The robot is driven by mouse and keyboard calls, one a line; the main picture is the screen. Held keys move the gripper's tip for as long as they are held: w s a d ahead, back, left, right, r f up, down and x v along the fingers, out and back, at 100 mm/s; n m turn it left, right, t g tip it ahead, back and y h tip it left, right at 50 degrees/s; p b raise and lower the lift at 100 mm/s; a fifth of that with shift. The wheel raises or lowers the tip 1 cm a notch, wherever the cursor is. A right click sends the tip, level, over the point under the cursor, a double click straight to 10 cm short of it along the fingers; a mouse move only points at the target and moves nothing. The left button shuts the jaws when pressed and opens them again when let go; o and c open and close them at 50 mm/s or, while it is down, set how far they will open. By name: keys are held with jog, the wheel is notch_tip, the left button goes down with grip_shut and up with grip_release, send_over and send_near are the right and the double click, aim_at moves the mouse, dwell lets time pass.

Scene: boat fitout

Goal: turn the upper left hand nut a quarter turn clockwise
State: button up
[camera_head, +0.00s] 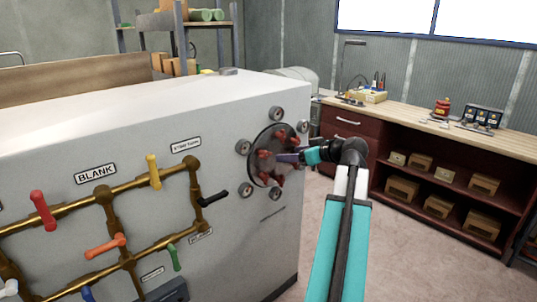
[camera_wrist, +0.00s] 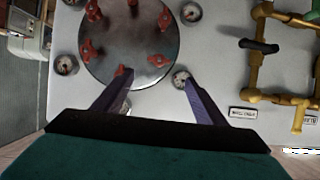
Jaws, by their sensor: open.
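A dark round plate (camera_head: 258,143) with several red nuts around it is set in the white cabinet's end face. The wrist view shows the plate (camera_wrist: 125,42) turned upside down. The upper left hand nut (camera_head: 264,154) appears in the wrist view as the lower right red nut (camera_wrist: 158,61). My gripper (camera_head: 281,157) is open and empty in front of the plate. In the wrist view its dark purple fingers (camera_wrist: 160,76) point at the plate, their tips spread to either side below that nut. I cannot tell how far the tips stand from the plate.
Round gauges (camera_head: 243,147) surround the plate; one (camera_wrist: 181,78) lies by a fingertip in the wrist view. Brass pipes with coloured handles (camera_head: 153,172) stick out to the left, with a black lever (camera_head: 213,197) closest. A workbench (camera_head: 420,122) stands behind, right.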

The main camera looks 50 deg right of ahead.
aim_at(267, 154)
jog(key=shift+s+d+r, duration=0.1)
jog(key=shift+r, duration=0.1)
dwell(0.3)
jog(key=p+x, duration=0.3)
jog(key=x, duration=1.1)
jog(key=shift+p, duration=0.3)
jog(key=shift+s, duration=0.1)
jog(key=c, duration=1.1)
jog(key=shift+o, duration=0.2)
